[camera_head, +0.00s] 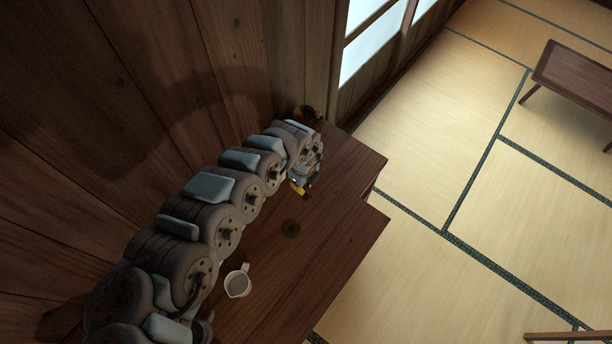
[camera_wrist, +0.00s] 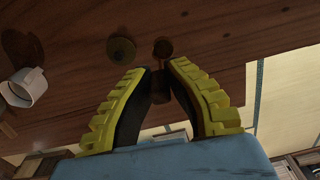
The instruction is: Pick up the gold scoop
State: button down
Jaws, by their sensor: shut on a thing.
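The gold scoop (camera_wrist: 162,48) shows in the wrist view as a small, dark bronze bowl with a short handle, just beyond my fingertips. My gripper (camera_wrist: 160,73) has its two yellow fingers closed in around the scoop's handle, which runs down between the dark pads. The scoop is over the brown wooden counter; I cannot tell whether it touches the wood. In the head view my gripper (camera_head: 300,187) is at the end of the arm, near the counter's far part, and the scoop cannot be made out there.
A white cup with a handle (camera_head: 238,283) stands nearer. A wooden wall (camera_head: 120,90) is close behind my arm. Tatami floor lies right.

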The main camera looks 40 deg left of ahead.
jog(key=s+d+r+p, duration=0.3)
jog(key=s+p, duration=0.3)
dwell(0.4)
dwell(0.6)
